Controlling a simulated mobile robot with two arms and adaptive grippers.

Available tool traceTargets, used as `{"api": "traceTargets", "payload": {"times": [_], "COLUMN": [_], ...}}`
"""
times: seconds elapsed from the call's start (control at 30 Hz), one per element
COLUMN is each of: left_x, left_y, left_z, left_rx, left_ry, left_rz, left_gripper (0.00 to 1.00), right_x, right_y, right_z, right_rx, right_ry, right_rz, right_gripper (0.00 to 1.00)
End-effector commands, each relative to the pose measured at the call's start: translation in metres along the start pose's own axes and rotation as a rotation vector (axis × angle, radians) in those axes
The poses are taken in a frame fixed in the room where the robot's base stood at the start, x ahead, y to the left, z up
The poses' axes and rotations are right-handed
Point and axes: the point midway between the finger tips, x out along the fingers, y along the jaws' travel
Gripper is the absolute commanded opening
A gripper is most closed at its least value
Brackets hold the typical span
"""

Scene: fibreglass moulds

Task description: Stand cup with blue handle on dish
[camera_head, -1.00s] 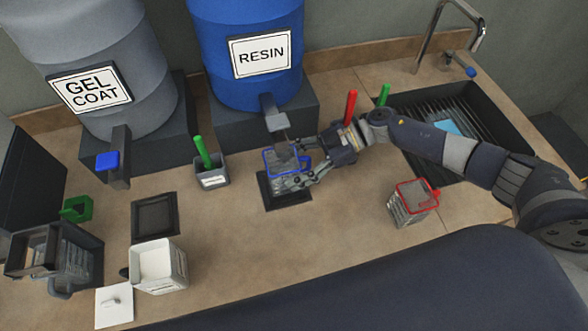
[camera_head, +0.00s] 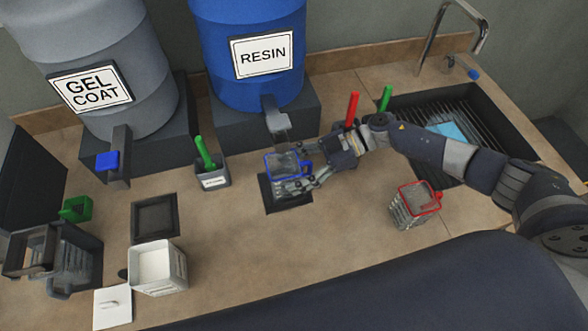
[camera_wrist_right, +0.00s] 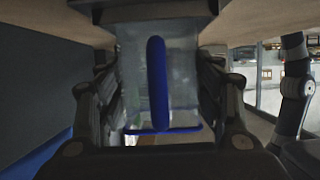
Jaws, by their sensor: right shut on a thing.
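The clear cup with a blue handle and rim (camera_head: 287,166) is in my right gripper (camera_head: 300,172), below the resin tap. A dark square dish (camera_head: 290,205) lies under the cup. I cannot tell whether the cup's base touches it. In the right wrist view the blue handle (camera_wrist_right: 157,75) points toward the camera, and the fingers are shut on the cup's clear body (camera_wrist_right: 183,70) from both sides. A second dark square dish (camera_head: 155,217) lies further left with nothing on it. My left gripper is not in view.
A blue resin barrel (camera_head: 245,85) and its tap (camera_head: 276,120) stand behind the cup. A grey stirrer holder (camera_head: 212,175) is left of it, a red-rimmed clear cup (camera_head: 412,206) right. A white container (camera_head: 158,268) stands front left. The sink (camera_head: 480,115) is at right.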

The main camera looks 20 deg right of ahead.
Motion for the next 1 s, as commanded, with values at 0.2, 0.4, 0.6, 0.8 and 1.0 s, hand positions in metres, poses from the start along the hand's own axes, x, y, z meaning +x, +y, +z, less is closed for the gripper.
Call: {"api": "traceTargets", "payload": {"times": [0.2,0.4,0.6,0.8,1.0], "left_x": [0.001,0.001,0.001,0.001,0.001], "left_y": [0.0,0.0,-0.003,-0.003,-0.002], "left_z": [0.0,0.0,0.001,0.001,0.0], "left_rx": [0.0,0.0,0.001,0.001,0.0], "left_ry": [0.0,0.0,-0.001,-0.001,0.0], "left_rz": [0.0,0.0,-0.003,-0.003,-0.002], "left_gripper": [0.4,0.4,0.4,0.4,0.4], "right_x": [0.001,0.001,0.001,-0.016,-0.058], "right_y": [0.0,0.0,0.0,0.001,0.001], "right_z": [0.002,0.002,0.003,0.003,0.003], "right_rx": [0.0,0.0,0.0,0.0,0.001], "right_ry": [0.001,0.0,-0.001,-0.004,-0.004], "right_rz": [0.0,0.0,0.0,0.003,0.003], "right_gripper": [0.72,0.84,0.84,0.84,0.84]}}
